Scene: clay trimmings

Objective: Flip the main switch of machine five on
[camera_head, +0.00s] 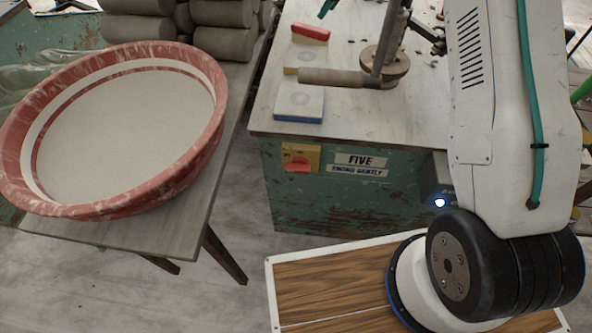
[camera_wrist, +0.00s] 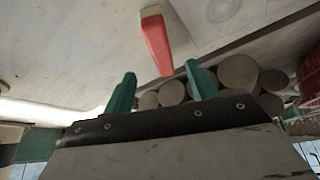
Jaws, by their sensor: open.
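Machine five is a worn green cabinet (camera_head: 345,205) with a pale top, at the centre of the head view. I cannot tell whether the switch is on or off. The switch is not seen in the wrist view. My gripper (camera_wrist: 162,85) shows two teal fingers, apart and with nothing between them. A red block (camera_wrist: 156,42) lies beyond the fingertips. A teal tip at the head view's top edge may be a finger; the rest is hidden.
On the machine top lie a red and yellow block (camera_head: 310,33), a pale and blue block (camera_head: 299,102) and a wooden-handled lever (camera_head: 340,77). A red-rimmed basin (camera_head: 190,160) rests on a table at left, with clay cylinders (camera_head: 222,42) behind. Floor shows between table and cabinet.

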